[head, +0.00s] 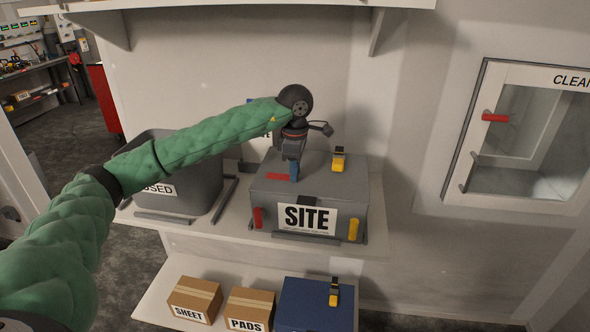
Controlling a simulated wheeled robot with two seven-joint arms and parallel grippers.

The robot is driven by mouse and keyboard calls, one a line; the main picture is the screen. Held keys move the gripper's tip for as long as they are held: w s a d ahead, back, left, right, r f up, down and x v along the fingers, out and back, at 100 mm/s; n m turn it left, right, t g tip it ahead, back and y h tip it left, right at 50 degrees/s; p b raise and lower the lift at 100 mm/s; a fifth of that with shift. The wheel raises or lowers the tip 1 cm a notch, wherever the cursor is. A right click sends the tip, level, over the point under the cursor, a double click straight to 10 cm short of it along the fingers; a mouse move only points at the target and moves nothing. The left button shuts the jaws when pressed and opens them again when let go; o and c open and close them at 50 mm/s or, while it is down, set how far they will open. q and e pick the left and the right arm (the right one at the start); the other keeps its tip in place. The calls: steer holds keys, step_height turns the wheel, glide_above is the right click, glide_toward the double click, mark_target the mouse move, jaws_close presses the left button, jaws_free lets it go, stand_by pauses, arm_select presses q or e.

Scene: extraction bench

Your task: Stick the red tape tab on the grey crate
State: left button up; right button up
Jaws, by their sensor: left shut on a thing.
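The grey crate (330,186), with a "SITE" label on its front, sits on the white shelf. The red tape tab (278,177) is a flat red strip at the left of the crate's top. My right gripper is not in view.
A yellow-and-black piece (339,159) stands on the crate top, right of my gripper. A grey "USED" bin (192,197) is at the left. Below are cardboard boxes (195,299) and a blue box (312,304). A glazed cabinet (452,150) is on the right wall.

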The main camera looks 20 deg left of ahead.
arm_select(q)
steer(key=shift+f, duration=0.15)
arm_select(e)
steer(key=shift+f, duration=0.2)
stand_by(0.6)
arm_select(q)
steer(key=o, duration=1)
step_height(320, 180, up, 7)
steer(key=b, duration=0.3)
steer(key=shift+f, duration=0.15)
steer(key=shift+r, duration=0.55)
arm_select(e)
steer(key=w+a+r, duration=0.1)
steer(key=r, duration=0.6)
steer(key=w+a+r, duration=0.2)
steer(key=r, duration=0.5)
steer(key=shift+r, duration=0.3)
